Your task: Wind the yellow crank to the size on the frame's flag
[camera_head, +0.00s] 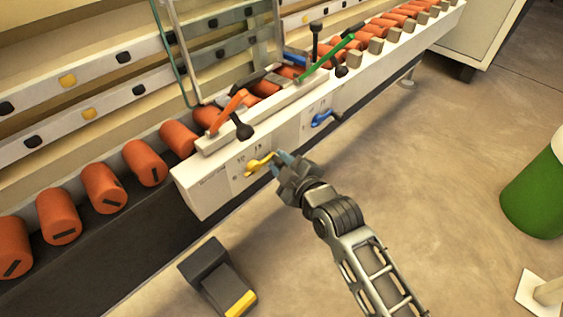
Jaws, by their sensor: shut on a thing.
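The yellow crank (258,163) sits on the front face of the white frame (205,190), beside small printed markings too small to read. My gripper (281,160) is at the right end of the crank and is shut on it. Its fingertips hide part of the crank's handle. A blue crank (323,118) is on the same face farther right. I cannot make out a flag or a size on the frame.
Orange rollers (145,162) line the conveyor. Orange (228,109) and green (328,59) levers with black knobs stand above the frame. A glass pane (232,50) stands upright behind. A dark pedal (215,278) and a green bin (537,190) are on the floor.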

